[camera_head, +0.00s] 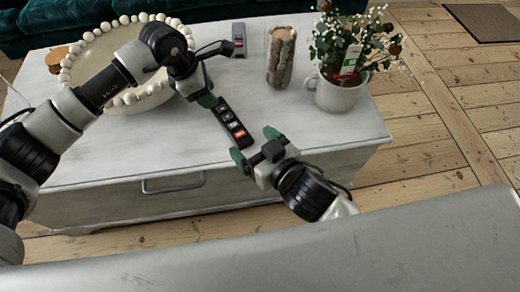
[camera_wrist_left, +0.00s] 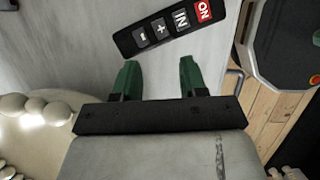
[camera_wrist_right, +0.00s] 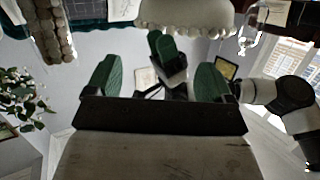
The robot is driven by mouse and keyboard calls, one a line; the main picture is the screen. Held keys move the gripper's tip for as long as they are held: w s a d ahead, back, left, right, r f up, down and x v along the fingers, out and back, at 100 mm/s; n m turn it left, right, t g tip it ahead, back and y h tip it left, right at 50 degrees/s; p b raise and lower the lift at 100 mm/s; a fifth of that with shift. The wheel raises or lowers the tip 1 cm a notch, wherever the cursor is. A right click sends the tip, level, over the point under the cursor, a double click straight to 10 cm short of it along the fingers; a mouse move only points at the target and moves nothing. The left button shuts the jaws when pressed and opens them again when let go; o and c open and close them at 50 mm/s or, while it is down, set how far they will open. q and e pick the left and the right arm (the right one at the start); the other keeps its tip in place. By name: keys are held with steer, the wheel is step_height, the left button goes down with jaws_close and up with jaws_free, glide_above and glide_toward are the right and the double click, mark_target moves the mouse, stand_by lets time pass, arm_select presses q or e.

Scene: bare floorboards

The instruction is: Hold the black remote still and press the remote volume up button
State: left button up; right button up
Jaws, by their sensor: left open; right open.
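A black remote (camera_head: 236,131) lies on the white table, tilted in the picture, its red button toward the near edge. My right gripper (camera_head: 254,145) is open and empty, near the remote's red end at the table's front edge. The right wrist view shows its fingers (camera_wrist_right: 158,76) apart; I cannot see the remote there.
A second dark, remote-like object (camera_head: 239,39) lies at the table's back. A beaded bowl (camera_head: 68,75) stands left, a wooden-looking cylinder (camera_head: 281,57) and a potted flower plant (camera_head: 341,95) right. A grey surface (camera_head: 300,260) fills the foreground.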

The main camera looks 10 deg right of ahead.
steer(key=g+h, duration=0.1)
steer(key=h, duration=0.1)
glide_toward(241, 135)
steer(key=shift+m, duration=0.3)
steer(key=x, duration=1)
steer(key=shift+c, duration=0.5)
steer(key=c, duration=1)
arm_select(q)
jaws_close()
stand_by(0.5)
